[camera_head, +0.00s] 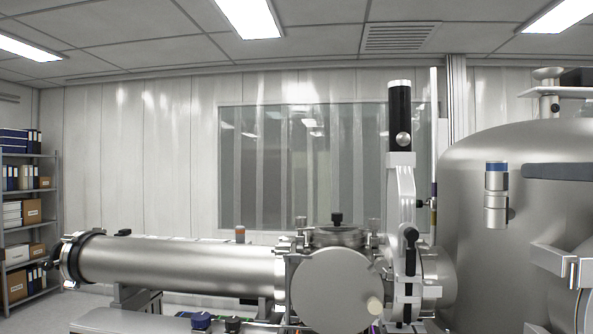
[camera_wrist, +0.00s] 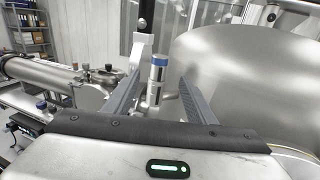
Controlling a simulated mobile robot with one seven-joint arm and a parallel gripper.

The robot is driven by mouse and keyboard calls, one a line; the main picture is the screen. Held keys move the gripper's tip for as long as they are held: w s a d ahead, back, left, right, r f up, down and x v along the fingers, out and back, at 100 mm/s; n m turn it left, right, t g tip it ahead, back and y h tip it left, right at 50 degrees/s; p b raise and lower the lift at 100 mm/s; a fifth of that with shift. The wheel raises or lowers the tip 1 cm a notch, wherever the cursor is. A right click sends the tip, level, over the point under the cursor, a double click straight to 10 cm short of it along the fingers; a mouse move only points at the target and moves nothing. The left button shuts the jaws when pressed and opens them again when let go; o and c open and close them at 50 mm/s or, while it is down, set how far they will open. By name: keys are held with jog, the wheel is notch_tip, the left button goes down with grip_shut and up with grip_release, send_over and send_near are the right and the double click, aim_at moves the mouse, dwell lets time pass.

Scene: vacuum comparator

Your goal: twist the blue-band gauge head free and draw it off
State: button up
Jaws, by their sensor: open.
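The blue-band gauge head (camera_head: 496,200) is a short metal cylinder with a blue band near its top. It stands upright on a side fitting in front of the large steel chamber (camera_head: 470,265). In the wrist view the gauge head (camera_wrist: 156,90) shows between the two fingers of my gripper (camera_wrist: 160,77). The fingers are wide apart, with a visible gap on each side of it. The gripper is open and empty. I cannot tell how far the fingertips are from the gauge head in depth. Its lower joint is small and partly unclear.
A long steel tube (camera_head: 180,262) runs left from a round-flanged cross piece (camera_head: 335,290). A tall gate valve (camera_head: 402,190) with a black top stands left of the gauge head. Shelves (camera_head: 25,210) stand at the far left. Open air lies between valve and gauge head.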

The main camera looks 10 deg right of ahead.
jog(key=w, duration=1.1)
jog(key=w+p, duration=0.1)
jog(key=w, duration=0.5)
jog(key=shift+a+f, duration=0.1)
jog(key=shift+a, duration=0.2)
grip_shut()
jog(key=m+h, duration=0.1)
jog(key=h, duration=0.1)
jog(key=d+m+h, duration=0.1)
jog(key=m+h, duration=0.1)
jog(key=m+g+h, duration=0.1)
jog(key=h, duration=0.1)
jog(key=shift+s+d+h, duration=0.2)
jog(key=shift+d+h, duration=0.05)
jog(key=shift+h, duration=0.15)
